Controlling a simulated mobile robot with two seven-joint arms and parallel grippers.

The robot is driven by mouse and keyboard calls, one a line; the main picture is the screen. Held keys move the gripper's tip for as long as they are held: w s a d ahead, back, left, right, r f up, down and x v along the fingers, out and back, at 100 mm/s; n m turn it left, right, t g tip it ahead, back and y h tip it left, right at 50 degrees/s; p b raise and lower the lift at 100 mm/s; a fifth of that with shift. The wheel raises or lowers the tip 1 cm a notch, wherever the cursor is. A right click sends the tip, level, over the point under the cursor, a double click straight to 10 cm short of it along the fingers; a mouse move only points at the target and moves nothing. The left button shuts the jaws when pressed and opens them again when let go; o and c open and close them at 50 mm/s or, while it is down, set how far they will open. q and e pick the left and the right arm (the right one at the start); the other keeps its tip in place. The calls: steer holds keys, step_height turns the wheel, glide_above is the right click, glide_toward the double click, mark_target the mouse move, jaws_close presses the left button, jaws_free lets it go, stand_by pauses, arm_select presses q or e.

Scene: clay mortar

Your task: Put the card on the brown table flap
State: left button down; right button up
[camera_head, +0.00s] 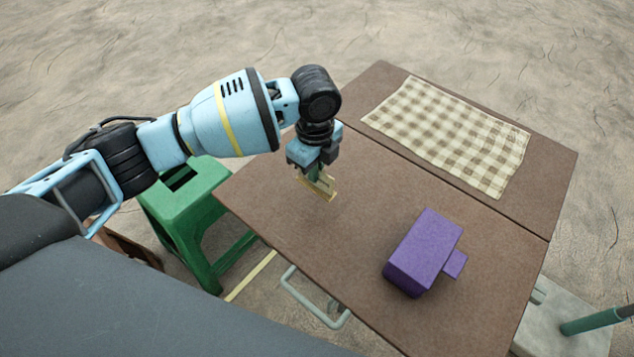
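My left gripper (317,178) points down over the near section of the brown table (270,190), close to its left corner. It looks shut on a small flat yellowish piece, which appears to be the card (328,190). The card is tilted and sits at or just above the tabletop; I cannot tell whether it touches. A seam divides the table, and its far section, seemingly the flap (545,180), carries a checkered cloth. My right gripper is not in view.
A purple block (425,252) with a smaller purple part at its side sits on the near section. The checkered cloth (450,135) covers much of the far section. A green stool (190,205) stands left of the table. The near section's middle is clear.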

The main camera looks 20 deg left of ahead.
mark_target(315, 185)
arm_select(q)
step_height(315, 185, down, 4)
steer(key=shift+f+b, duration=0.1)
steer(key=shift+b, duration=0.2)
steer(key=shift+f, duration=0.35)
steer(key=shift+f, duration=0.15)
steer(key=c, duration=1.6)
jaws_free()
step_height(315, 185, up, 11)
steer(key=shift+f+p, duration=0.1)
steer(key=shift+p, duration=0.55)
steer(key=shift+r, duration=0.8)
